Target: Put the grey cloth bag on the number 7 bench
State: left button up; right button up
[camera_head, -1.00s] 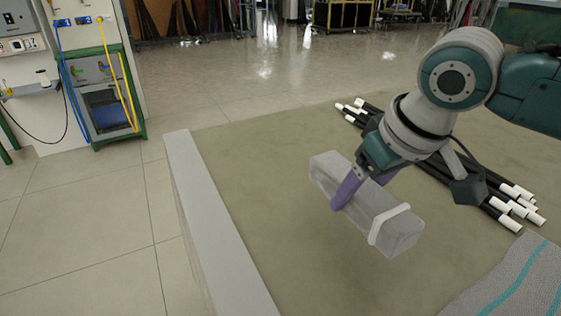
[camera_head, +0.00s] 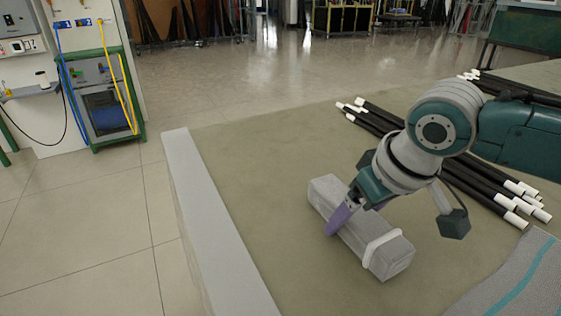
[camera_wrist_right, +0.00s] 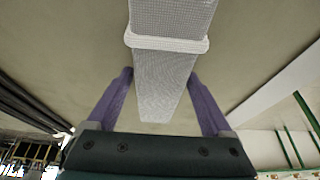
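The grey cloth bag (camera_head: 362,232) is a long block-shaped bundle with a white band near its near end. It is low over the olive-grey bench top (camera_head: 250,170); I cannot tell for sure whether it touches it. My right gripper (camera_head: 352,222) has its purple fingers on both sides of the bag, shut on it near its middle. In the right wrist view the bag (camera_wrist_right: 165,80) runs between the two fingertips (camera_wrist_right: 160,74). My left gripper is not in view.
Several black rods with white ends (camera_head: 470,180) lie to the right of the bag. A grey cloth with a teal stripe (camera_head: 510,285) is at the lower right. A pale raised edge (camera_head: 215,235) runs along the left. Bare surface lies between this edge and the bag.

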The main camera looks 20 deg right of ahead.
jog(key=shift+o, duration=1)
jog(key=shift+r, duration=0.2)
jog(key=p+v, duration=0.4)
jog(key=v, duration=0.7)
jog(key=shift+s+r+p, duration=0.1)
jog(key=shift+r+p, duration=0.25)
jog(key=shift+p, duration=0.05)
jog(key=s+a+f+n+y, duration=0.1)
jog(key=s+a+f+n, duration=0.15)
jog(key=s+a, duration=0.6)
jog(key=s+d+m+g+h, duration=0.1)
jog(key=s, duration=0.7)
jog(key=shift+d+f, duration=0.15)
jog(key=shift+d, duration=0.05)
jog(key=shift+s+m, duration=0.1)
jog(key=shift+m, duration=0.15)
